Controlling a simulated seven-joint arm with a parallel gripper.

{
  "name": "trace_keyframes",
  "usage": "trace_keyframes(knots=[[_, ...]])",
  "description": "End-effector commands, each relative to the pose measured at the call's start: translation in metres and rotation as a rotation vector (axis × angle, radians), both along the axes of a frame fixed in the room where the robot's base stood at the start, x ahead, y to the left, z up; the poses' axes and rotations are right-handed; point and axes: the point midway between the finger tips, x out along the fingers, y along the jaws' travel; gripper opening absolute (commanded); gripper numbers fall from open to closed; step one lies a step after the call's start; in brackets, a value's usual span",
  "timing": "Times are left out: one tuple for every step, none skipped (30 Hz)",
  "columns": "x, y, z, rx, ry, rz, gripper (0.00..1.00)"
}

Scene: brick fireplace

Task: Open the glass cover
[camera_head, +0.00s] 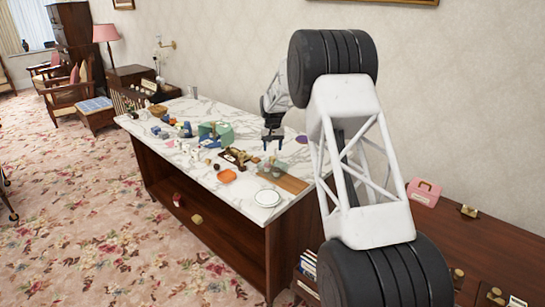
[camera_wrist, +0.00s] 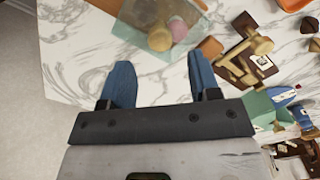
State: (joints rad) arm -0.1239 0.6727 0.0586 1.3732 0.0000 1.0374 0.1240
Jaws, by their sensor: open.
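The glass cover (camera_head: 267,169) is a small clear, greenish box near the right part of the marble table top, by a brown board. My gripper (camera_head: 273,142) is above the table, just behind and above the cover. In the wrist view my gripper (camera_wrist: 162,78) has its two blue fingers wide apart with nothing between them but marble and glass edge. Whether a fingertip touches the glass cannot be told.
A wooden toy-like stand (camera_wrist: 240,55) and a green box (camera_wrist: 268,108) are to the right in the wrist view. A white plate (camera_head: 268,198), an orange dish (camera_head: 227,176) and a brown board (camera_head: 290,184) lie near the cover. Many small objects crowd the table's left half.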

Motion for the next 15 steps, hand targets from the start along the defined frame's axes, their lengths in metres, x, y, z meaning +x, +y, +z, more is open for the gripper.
trace_keyframes(knots=[[0.000, 0.000, -0.007, 0.000, 0.001, 0.000, 0.56], [0.000, 0.000, -0.011, 0.000, 0.001, 0.000, 0.56], [0.000, 0.000, -0.016, 0.000, 0.002, 0.000, 0.56], [0.000, 0.000, -0.020, 0.000, 0.002, 0.000, 0.56], [0.000, 0.000, -0.023, 0.000, 0.002, 0.000, 0.56], [0.000, 0.000, -0.028, 0.000, 0.001, 0.000, 0.56], [0.000, 0.000, -0.031, 0.000, 0.000, 0.000, 0.56], [0.000, 0.000, -0.034, 0.000, 0.000, 0.000, 0.56], [0.000, 0.000, -0.037, 0.000, 0.000, 0.000, 0.56], [0.000, 0.000, -0.039, 0.000, 0.000, 0.000, 0.56], [0.000, 0.000, -0.042, 0.000, 0.000, 0.000, 0.56], [0.000, 0.000, -0.044, 0.000, 0.000, 0.000, 0.56], [0.000, 0.000, -0.046, 0.000, 0.000, 0.000, 0.56], [0.000, 0.000, -0.047, 0.000, 0.000, 0.000, 0.56], [0.000, 0.000, -0.048, 0.000, 0.000, 0.000, 0.56]])
